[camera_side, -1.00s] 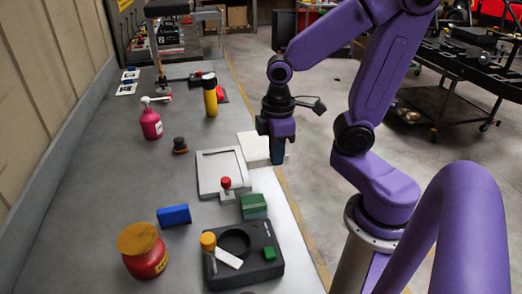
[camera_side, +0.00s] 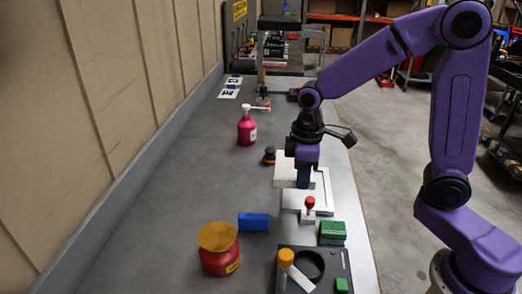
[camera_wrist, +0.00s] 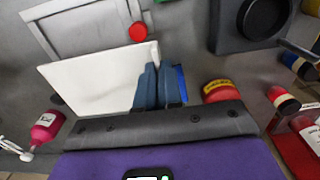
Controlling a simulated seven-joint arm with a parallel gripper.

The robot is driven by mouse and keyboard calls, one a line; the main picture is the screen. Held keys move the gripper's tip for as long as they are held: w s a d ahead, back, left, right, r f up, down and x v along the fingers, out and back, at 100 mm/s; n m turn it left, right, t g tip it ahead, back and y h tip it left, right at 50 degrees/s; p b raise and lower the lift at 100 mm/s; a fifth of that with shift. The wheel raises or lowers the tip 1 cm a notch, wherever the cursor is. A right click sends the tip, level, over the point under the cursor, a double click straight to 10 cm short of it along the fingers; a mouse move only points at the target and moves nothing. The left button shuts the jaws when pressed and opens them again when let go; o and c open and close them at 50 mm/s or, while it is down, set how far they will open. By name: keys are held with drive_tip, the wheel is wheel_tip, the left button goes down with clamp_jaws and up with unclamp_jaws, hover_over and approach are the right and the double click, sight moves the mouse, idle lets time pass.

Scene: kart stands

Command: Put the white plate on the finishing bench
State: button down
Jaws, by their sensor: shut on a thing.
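My gripper (camera_side: 304,180) is shut on the white plate (camera_side: 286,168), a flat pale slab held by its edge. In the side view the plate overlaps the far left part of a white framed tray (camera_side: 322,203); I cannot tell the exact gap beneath it. In the wrist view the plate (camera_wrist: 92,84) spreads left from the blue fingers (camera_wrist: 158,88), and part of the tray (camera_wrist: 85,28) shows beyond it. The long grey bench (camera_side: 185,200) lies below; no label shows whether it is the finishing bench.
A red-knobbed piece (camera_side: 309,208) stands by the tray's near edge. Green blocks (camera_side: 332,233), a black holed fixture (camera_side: 328,262), a blue block (camera_side: 254,222) and a red jar (camera_side: 219,255) stand nearer. A pink bottle (camera_side: 247,130) and dark knob (camera_side: 269,156) stand farther left.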

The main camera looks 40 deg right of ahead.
drive_tip(key=w+a+f, duration=0.2)
drive_tip(key=w+f, duration=0.3)
drive_tip(key=w, duration=0.4)
hover_over(256, 204)
drive_tip(key=f, duration=0.4)
drive_tip(key=shift+s, duration=0.4)
drive_tip(key=shift+w+f, duration=0.3)
drive_tip(key=shift+f, duration=1.65)
drive_tip(key=shift+f, duration=0.15)
drive_tip(key=c, duration=1.3)
unclamp_jaws()
